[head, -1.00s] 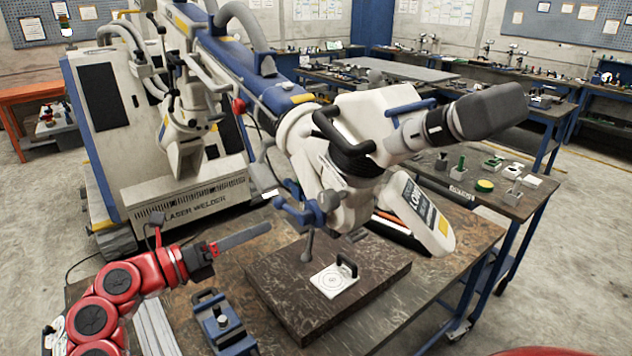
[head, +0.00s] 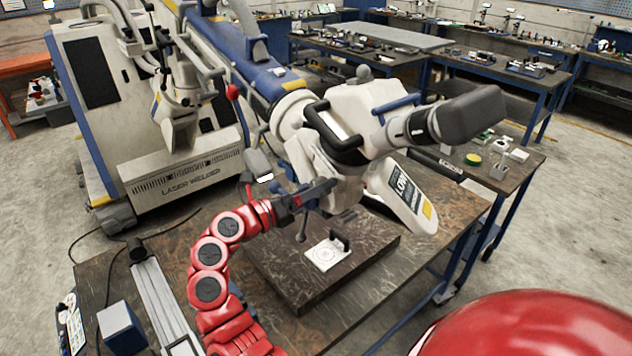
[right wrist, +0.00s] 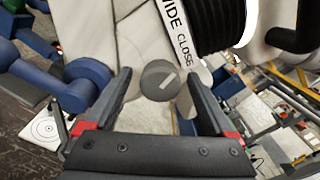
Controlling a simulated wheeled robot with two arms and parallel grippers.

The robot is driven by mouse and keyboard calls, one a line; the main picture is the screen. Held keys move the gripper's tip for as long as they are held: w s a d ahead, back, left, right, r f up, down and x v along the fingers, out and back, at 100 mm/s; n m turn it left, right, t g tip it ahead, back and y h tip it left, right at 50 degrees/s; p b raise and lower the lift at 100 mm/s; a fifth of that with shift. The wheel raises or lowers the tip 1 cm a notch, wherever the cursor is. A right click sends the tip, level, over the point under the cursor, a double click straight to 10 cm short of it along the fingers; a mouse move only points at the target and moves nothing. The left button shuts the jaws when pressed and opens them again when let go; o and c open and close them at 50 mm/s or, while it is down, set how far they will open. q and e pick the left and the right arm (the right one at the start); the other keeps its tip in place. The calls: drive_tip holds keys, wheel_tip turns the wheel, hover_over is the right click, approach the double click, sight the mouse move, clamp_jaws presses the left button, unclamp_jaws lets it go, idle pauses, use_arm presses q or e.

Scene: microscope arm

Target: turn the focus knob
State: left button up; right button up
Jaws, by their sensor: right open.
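The focus knob shows in the right wrist view (right wrist: 160,81) as a small grey round cap with a pale line across it. It sits on the white microscope head (head: 350,125), beside a white strip lettered "WIDE CLOSE". My right gripper (head: 326,189) is at the left side of the microscope head. In the right wrist view my right gripper (right wrist: 158,77) is open, its dark fingers on either side of the knob in the picture. Both fingers look apart from it; the depth between is hard to tell. I cannot make out the knob in the head view. My left gripper is not in view.
A blue joint (right wrist: 82,92) of the microscope is close beside one finger. Below the head, a white target plate (head: 327,254) with a black handle lies on a dark slab (head: 290,290) on the workbench. The laser welder cabinet (head: 180,175) stands behind, left.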

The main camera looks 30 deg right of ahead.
drive_tip(key=shift+d, duration=0.1)
drive_tip(key=c, duration=1.4)
drive_tip(key=shift+o, duration=0.2)
drive_tip(key=f+m+b, duration=0.1)
drive_tip(key=m+b, duration=0.2)
drive_tip(key=b, duration=0.8)
drive_tip(key=shift+f, duration=0.15)
drive_tip(key=m+b, duration=0.1)
drive_tip(key=b, duration=0.2)
drive_tip(key=m+b, duration=0.2)
drive_tip(key=b, duration=0.2)
drive_tip(key=shift+s+r, duration=0.1)
drive_tip(key=shift+r, duration=0.3)
drive_tip(key=shift+r+m+b, duration=0.25)
drive_tip(key=shift+m+b, duration=0.35)
drive_tip(key=shift+b, duration=0.35)
drive_tip(key=o, duration=1.4)
drive_tip(key=shift+c, duration=0.2)
